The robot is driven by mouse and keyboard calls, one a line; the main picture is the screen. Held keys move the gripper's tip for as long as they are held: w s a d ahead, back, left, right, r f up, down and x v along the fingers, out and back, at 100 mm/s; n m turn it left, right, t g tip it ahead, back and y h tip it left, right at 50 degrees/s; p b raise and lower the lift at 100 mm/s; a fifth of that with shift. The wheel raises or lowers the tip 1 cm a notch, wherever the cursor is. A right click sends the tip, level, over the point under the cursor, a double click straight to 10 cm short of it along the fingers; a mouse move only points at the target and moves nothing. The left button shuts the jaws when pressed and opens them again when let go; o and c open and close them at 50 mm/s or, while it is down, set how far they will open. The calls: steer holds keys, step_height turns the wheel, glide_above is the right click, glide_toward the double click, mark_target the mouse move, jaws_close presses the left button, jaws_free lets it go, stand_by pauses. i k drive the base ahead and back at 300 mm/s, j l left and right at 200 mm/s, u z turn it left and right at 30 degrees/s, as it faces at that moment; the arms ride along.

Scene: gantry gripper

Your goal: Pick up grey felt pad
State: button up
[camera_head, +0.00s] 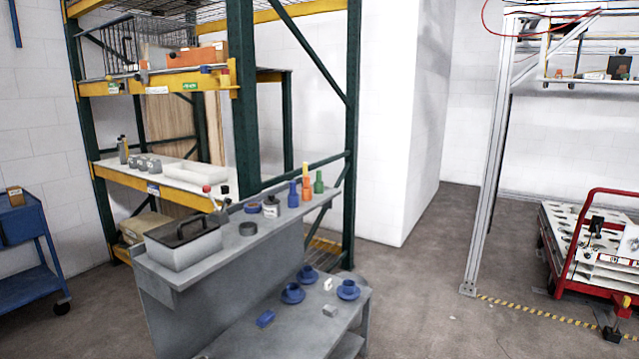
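A small light grey block (329,310) lies on the lower surface of the grey workbench (225,290), near its front right edge. It is small in the picture, and I cannot tell for sure whether it is the grey felt pad. A dark grey ring-shaped item (247,228) lies on the bench's raised shelf. My gripper is not in view.
Blue cups on saucers (348,289), a blue block (265,317) and a small white item (327,284) share the lower surface. The raised shelf holds a grey toolbox (183,245) and coloured bottles (306,188).

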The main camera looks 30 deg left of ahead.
mark_target(329, 310)
steer(key=u, duration=1.3)
